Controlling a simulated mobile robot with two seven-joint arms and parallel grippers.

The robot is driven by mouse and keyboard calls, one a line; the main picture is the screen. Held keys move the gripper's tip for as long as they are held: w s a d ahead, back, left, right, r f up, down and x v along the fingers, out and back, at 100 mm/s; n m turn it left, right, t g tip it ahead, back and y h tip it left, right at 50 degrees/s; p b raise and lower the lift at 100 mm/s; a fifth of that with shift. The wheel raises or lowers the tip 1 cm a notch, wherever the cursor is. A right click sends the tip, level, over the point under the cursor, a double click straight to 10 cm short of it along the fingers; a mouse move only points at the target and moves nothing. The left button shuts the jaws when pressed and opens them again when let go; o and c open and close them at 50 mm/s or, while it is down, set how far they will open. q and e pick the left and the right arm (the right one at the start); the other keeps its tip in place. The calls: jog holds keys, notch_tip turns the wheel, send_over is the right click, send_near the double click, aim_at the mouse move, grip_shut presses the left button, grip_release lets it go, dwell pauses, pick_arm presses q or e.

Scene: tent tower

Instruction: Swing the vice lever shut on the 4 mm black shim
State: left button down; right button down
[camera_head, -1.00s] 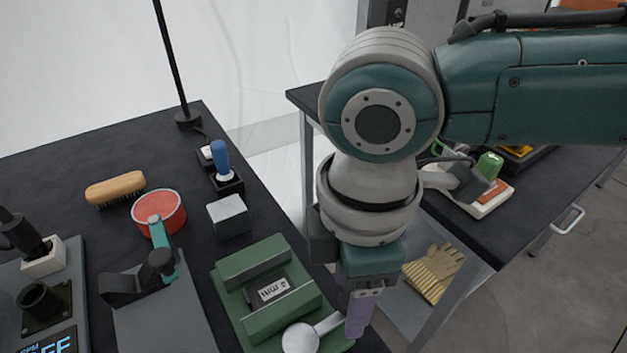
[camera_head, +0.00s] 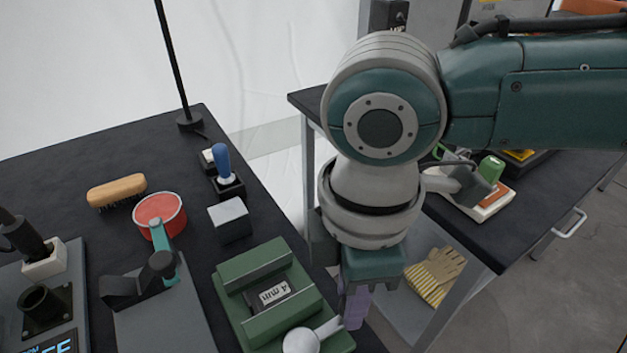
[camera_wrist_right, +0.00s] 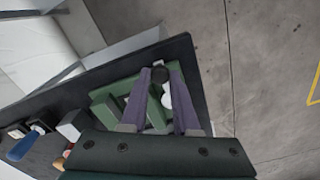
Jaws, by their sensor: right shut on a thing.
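The green vice (camera_head: 262,268) sits on the dark bench at the bottom middle of the head view. The black shim (camera_head: 272,293), with a pale "4 mm" label, lies between its jaws. The vice's pale lever (camera_head: 326,329) runs from a round hub (camera_head: 301,342) toward the right. My right gripper (camera_head: 354,318) is at the lever's outer end, its purple fingers pointing down. In the right wrist view, its fingers (camera_wrist_right: 161,76) are on either side of the lever's black knob (camera_wrist_right: 160,75). The vice (camera_wrist_right: 112,100) is partly hidden behind them there. My left gripper is not in view.
A grey block (camera_head: 230,218), a blue-handled tool (camera_head: 222,165), a red round tin (camera_head: 159,214) and a wooden brush (camera_head: 116,189) stand left of and behind the vice.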

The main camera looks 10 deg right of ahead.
dwell(0.8)
